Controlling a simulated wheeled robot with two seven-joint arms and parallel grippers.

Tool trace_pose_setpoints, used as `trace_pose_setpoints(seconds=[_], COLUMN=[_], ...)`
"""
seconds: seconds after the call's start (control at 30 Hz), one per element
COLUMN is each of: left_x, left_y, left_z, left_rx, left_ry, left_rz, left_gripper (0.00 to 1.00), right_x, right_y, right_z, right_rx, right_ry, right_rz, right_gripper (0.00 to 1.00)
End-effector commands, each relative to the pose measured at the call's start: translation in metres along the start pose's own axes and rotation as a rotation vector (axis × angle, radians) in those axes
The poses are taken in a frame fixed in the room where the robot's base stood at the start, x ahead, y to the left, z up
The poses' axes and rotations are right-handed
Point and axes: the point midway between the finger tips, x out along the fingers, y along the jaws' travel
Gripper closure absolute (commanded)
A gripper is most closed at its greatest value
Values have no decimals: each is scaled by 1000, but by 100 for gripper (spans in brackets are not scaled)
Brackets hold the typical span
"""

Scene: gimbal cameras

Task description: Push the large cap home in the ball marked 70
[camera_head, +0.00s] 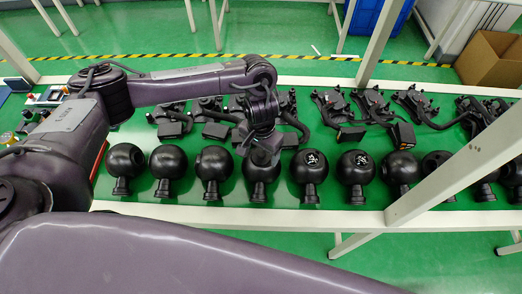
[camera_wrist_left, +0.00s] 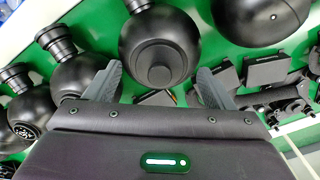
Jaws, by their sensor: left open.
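A row of black balls with short necks lies on the green table (camera_head: 232,190). My left gripper (camera_head: 262,155) is over one black ball (camera_head: 262,172) in the middle of the row, partly hiding it. In the left wrist view the gripper (camera_wrist_left: 160,82) is open, its two grey fingers spread apart. A black ball (camera_wrist_left: 150,35) shows just beyond the fingers, and a round black cap (camera_wrist_left: 159,74) on it faces the camera between them. I cannot tell how deep the cap sits. I cannot read the number 70 on any ball. My right gripper is not in view.
Two neighbouring balls, one (camera_head: 311,165) and another (camera_head: 356,167), carry white marks. Several black bracket-like parts (camera_head: 370,108) lie behind the row. A white frame post (camera_head: 440,185) crosses at the right. A cardboard box (camera_head: 490,60) stands on the floor beyond.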

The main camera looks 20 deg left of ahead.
Motion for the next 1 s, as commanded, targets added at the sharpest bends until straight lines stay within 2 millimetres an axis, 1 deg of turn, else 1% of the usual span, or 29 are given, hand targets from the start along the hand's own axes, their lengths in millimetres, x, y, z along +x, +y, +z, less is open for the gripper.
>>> trace_pose_setpoints(seconds=[0.1, 0.2, 0.3, 0.4, 0.57, 1.0], left_x=[-18, -42, -56, -65, -70, -70], left_y=[0, 0, 0, 0, 0, 0], left_z=[-1, -2, -1, -1, 0, 0], left_rx=[2, 4, 3, 1, 1, 0], left_ry=[4, 7, 5, 4, 1, 0], left_rz=[0, -2, -2, -1, 0, 0], left_gripper=[24, 24, 24, 24, 24, 24], right_x=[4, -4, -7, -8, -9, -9], right_y=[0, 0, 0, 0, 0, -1], right_z=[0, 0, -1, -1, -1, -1], right_rx=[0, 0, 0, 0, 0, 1], right_ry=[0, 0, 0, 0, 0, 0], right_rz=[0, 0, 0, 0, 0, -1], right_gripper=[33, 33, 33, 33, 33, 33])
